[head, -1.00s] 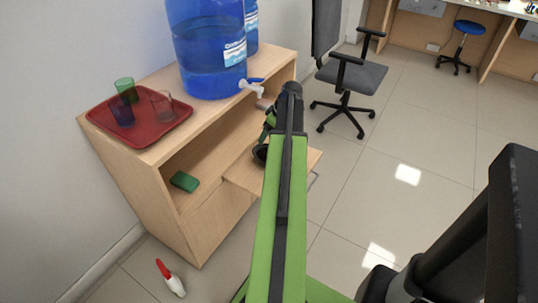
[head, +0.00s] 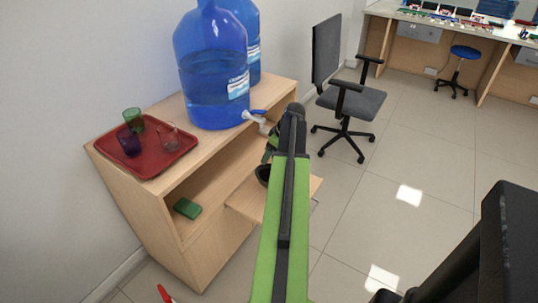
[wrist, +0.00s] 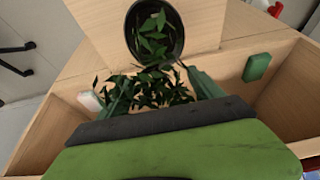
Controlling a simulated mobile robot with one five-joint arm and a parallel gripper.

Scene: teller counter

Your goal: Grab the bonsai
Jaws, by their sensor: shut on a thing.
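The bonsai has dark green leaves (wrist: 156,92) and a dark round pot (wrist: 178,42). In the wrist view, leaves show inside the pot's rim and also between the fingers of my gripper (wrist: 158,80). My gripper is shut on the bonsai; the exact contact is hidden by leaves. In the head view, the dark pot (head: 263,175) shows beside my arm, over the pulled-out wooden shelf (head: 243,208). My arm hides most of the plant and gripper there. I cannot tell whether the pot touches the shelf.
The wooden cabinet (head: 160,225) carries a red tray (head: 165,158) with cups and blue water bottles (head: 213,75). A white tap (head: 255,118) juts out close to my arm. A green block (head: 187,208) lies inside.

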